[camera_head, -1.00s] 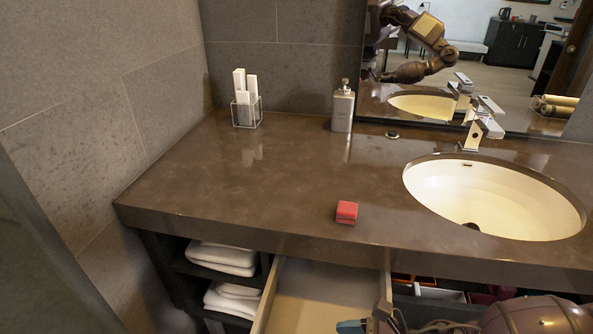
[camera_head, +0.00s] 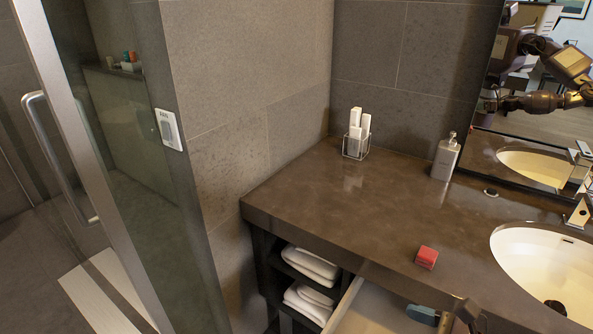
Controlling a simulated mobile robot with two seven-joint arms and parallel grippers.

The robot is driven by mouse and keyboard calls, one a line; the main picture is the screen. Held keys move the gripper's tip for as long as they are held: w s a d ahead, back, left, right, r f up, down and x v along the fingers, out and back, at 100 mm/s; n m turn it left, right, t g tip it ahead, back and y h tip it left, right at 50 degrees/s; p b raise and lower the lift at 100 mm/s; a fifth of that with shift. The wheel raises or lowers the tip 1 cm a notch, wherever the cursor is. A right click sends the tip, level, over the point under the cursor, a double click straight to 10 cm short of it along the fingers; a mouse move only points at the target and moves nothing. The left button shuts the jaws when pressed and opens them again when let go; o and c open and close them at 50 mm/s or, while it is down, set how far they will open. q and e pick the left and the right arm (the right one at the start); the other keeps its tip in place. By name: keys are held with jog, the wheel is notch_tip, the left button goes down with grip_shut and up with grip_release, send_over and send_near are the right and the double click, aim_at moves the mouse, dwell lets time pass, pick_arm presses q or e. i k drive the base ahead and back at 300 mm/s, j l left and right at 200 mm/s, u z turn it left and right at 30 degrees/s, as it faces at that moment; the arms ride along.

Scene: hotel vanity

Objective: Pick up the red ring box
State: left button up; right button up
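The small red ring box (camera_head: 426,258) sits on the brown countertop (camera_head: 330,215) near its front edge, left of the sink. My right gripper (camera_head: 436,318) shows only in part at the bottom edge, by the open drawer. It is below and in front of the counter edge, apart from the ring box. My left gripper is not in view.
An open drawer (camera_head: 372,308) juts out below the counter, beside shelves with folded white towels (camera_head: 310,264). A soap dispenser (camera_head: 445,158) and a wire holder with white boxes (camera_head: 357,135) stand at the back. The sink (camera_head: 545,268) is right; a glass door (camera_head: 130,150) is left.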

aim_at(426, 257)
jog(key=k+j, duration=0.6)
jog(key=k, duration=0.2)
